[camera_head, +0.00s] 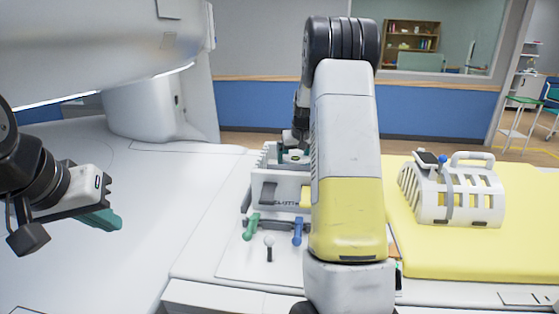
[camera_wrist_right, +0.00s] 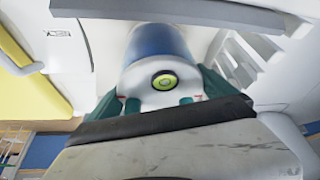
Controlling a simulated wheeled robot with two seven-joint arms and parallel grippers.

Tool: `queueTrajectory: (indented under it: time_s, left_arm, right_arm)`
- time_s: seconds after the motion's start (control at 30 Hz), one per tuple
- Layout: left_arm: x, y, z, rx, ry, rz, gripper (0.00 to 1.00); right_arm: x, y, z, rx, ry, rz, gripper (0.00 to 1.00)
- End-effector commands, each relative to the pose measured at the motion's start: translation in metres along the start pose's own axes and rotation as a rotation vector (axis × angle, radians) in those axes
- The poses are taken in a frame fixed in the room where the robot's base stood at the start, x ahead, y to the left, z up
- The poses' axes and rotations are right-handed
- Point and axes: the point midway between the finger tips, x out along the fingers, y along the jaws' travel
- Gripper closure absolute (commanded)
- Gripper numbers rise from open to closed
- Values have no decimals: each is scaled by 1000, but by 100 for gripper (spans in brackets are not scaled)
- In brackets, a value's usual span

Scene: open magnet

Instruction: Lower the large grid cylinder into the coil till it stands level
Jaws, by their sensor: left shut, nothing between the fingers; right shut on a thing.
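The large grid cylinder (camera_wrist_right: 158,45) shows in the right wrist view with a blue body and a white end cap. A round yellow-green level (camera_wrist_right: 164,81) sits on the cap. My right gripper (camera_wrist_right: 160,101) is shut on the cap with teal fingers on both sides. In the head view the cylinder's top (camera_head: 293,156) shows small beside a white slatted structure, which looks like the coil (camera_head: 266,160). My right arm hides part of it. I cannot tell how deep the cylinder sits. My left gripper (camera_head: 108,221) is shut and empty, far left of the coil.
A white slotted cage (camera_head: 475,198) with a handle stands on the yellow pad (camera_head: 500,250) at right. A green handle (camera_head: 251,227), a blue handle (camera_head: 297,231) and a white-knobbed peg (camera_head: 268,245) stand in front of the coil. The white surface at left is clear.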

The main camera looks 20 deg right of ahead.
Motion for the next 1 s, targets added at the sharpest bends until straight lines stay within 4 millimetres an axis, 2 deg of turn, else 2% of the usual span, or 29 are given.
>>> queueTrajectory:
  time_s: [1.0]
  left_arm:
    - [0, 0, 0, 0, 0, 0, 100]
  right_arm:
    - [7, 0, 2, 0, 6, 1, 78]
